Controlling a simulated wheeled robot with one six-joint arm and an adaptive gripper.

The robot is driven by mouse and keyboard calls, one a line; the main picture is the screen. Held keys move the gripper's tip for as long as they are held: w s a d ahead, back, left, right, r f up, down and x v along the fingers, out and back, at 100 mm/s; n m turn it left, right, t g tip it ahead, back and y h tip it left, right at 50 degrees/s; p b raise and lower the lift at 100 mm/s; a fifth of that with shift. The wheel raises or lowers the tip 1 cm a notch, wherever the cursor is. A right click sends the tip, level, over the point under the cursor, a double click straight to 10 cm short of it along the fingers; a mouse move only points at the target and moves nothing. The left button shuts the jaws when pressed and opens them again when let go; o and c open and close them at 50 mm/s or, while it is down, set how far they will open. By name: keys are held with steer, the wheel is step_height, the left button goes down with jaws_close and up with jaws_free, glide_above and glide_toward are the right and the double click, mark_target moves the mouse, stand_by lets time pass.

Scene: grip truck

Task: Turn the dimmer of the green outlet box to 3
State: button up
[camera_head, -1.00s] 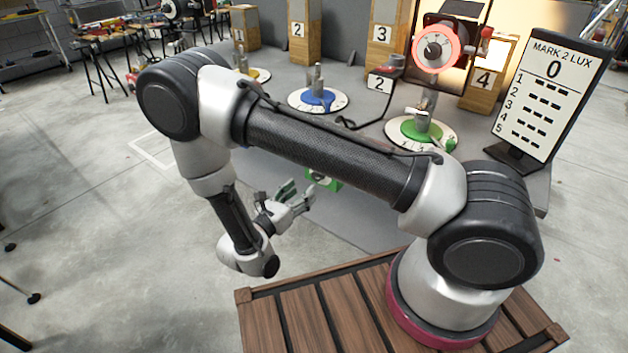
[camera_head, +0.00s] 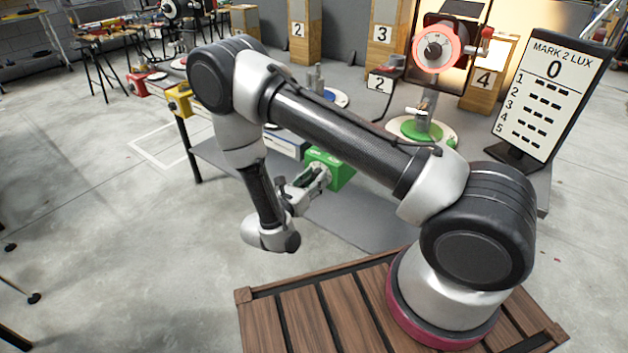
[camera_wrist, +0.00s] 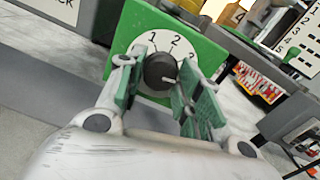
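The green outlet box (camera_head: 338,172) hangs at the front edge of the table in the head view. In the wrist view the green box (camera_wrist: 128,28) shows a white dial (camera_wrist: 142,46) with 1, 2 and part of a 3 legible, and a black dimmer knob (camera_wrist: 160,70) at its middle. A small white mark shows on the knob's face; which number it points to I cannot tell. My gripper (camera_wrist: 165,88) is open, with one green-padded finger on each side of the knob; contact is not clear. In the head view my gripper (camera_head: 318,178) is right at the box.
A yellow box (camera_head: 179,100) and a red box (camera_head: 136,84) are along the same table edge to the left. A display (camera_head: 553,85) reading "MARK 2 LUX 0" stands at the right. A round dial lamp (camera_head: 435,48) and numbered wooden posts (camera_head: 383,33) stand behind.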

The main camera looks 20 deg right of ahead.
steer(key=c, duration=0.4)
steer(key=shift+n+g, duration=0.3)
steer(key=shift+n, duration=3.4)
steer(key=o, duration=1)
steer(key=shift+o, duration=0.2)
